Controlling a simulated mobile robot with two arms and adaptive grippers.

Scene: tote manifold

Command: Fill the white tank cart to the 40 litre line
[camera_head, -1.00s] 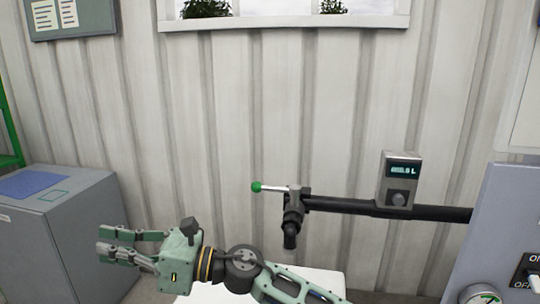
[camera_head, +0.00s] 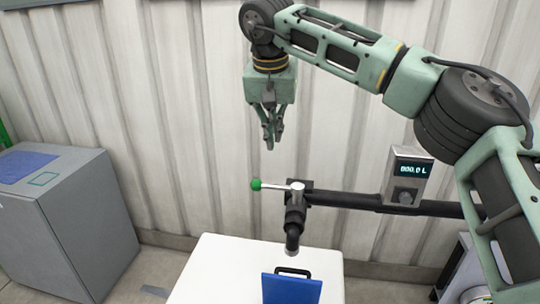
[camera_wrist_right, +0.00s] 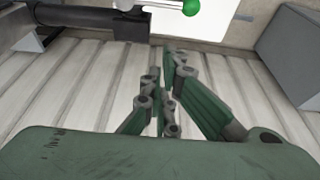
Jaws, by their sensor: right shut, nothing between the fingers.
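The white tank cart (camera_head: 215,270) stands below the spout, its top partly in view; no litre line shows. A blue panel with a black handle (camera_head: 290,287) is on it. The black pipe (camera_head: 350,200) ends in a downward spout (camera_head: 292,235) above the cart. The valve lever (camera_head: 272,186) has a green knob (camera_head: 256,184) and points left. The flow meter (camera_head: 408,172) reads 000.0 L. My right gripper (camera_head: 270,143) points down above the lever, shut and empty, apart from the knob. In the wrist view the green knob (camera_wrist_right: 191,7) is at the top, beyond the fingers (camera_wrist_right: 168,90). My left gripper is out of view.
A grey cabinet (camera_head: 75,225) with a blue top patch stands at the left. The corrugated wall (camera_head: 180,120) is close behind the pipe. The floor between cabinet and cart is mostly clear.

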